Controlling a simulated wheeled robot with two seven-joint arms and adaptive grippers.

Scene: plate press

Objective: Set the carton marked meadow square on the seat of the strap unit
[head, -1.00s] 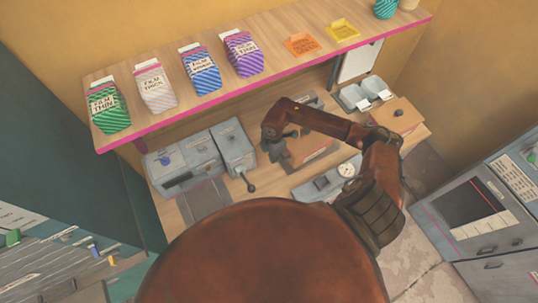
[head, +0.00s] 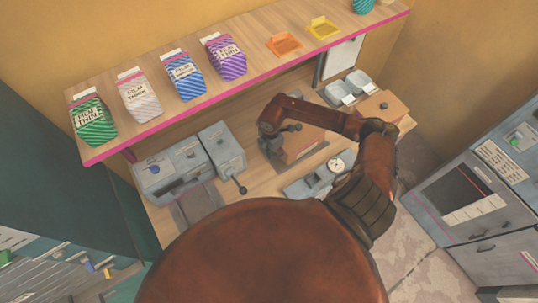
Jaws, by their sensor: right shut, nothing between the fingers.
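A brown box-like carton (head: 303,146) with a pale label on its front stands on the bench, partly hidden by my right arm. I cannot read any marking on it. My right gripper (head: 276,144) is shut and empty at the left side of this carton; whether it touches it I cannot tell. A grey machine (head: 178,168) with a blue knob and a side lever stands on the bench left of the gripper. I cannot tell which thing is the strap unit, and its seat is not clear. My left gripper is not in view.
A pink-edged shelf (head: 255,72) above the bench holds several striped film packs and orange and yellow trays. A dial unit (head: 318,178) sits in front of the carton. Grey bins (head: 352,87) and a knobbed brown box (head: 381,105) stand right. A grey cabinet (head: 465,195) stands far right.

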